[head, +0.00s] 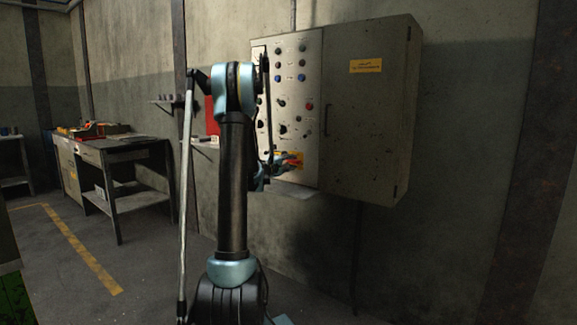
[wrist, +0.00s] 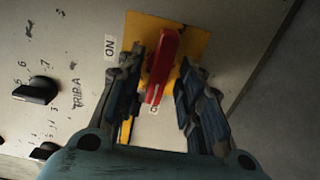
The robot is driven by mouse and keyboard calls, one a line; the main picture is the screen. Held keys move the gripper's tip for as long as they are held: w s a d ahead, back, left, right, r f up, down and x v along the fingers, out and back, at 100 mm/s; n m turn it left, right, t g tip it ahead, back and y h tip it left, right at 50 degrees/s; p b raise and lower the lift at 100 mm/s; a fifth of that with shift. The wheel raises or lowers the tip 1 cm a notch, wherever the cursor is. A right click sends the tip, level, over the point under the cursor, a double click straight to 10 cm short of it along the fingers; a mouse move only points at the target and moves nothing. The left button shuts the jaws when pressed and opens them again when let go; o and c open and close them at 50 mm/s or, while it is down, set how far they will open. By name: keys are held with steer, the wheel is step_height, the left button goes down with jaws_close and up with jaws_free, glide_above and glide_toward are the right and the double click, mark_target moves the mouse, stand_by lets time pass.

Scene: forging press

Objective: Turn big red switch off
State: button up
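The big red switch (wrist: 162,66) is a long red handle on a yellow plate (wrist: 196,42) on the cabinet face. In the wrist view the handle runs nearly up and down the picture. An "ON" label (wrist: 110,45) is left of the plate, and a partly hidden label starting with "O" is at the handle's lower end. My gripper (wrist: 160,72) is open, with one finger on each side of the handle. A gap shows on the right side; the left finger is very close, and I cannot tell whether it touches. In the head view my gripper (head: 283,162) is at the yellow plate.
The grey control cabinet (head: 365,120) hangs on the wall, with several knobs and buttons above the switch. A black knob (wrist: 36,91) is left of my gripper in the wrist view. A workbench (head: 120,150) stands at the left. Floor between bench and cabinet is open.

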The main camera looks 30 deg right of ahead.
steer(key=shift+a, duration=0.1)
steer(key=v, duration=1.2)
steer(key=shift+w, duration=0.1)
steer(key=s+a+f+m+g+y, duration=0.1)
steer(key=s+a+f+y, duration=0.4)
steer(key=s+a, duration=0.7)
steer(key=s+a+f+m+g+y, duration=0.2)
steer(key=s+a+f+y, duration=0.4)
steer(key=s+a, duration=0.7)
steer(key=s+a+f+m+g+y, duration=0.1)
steer(key=s+a+f+y, duration=0.4)
steer(key=s+a, duration=0.8)
step_height(320, 180, down, 2)
steer(key=shift+a+f+m+g+y, duration=0.3)
steer(key=shift+a+g, duration=0.1)
steer(key=shift+a, duration=0.7)
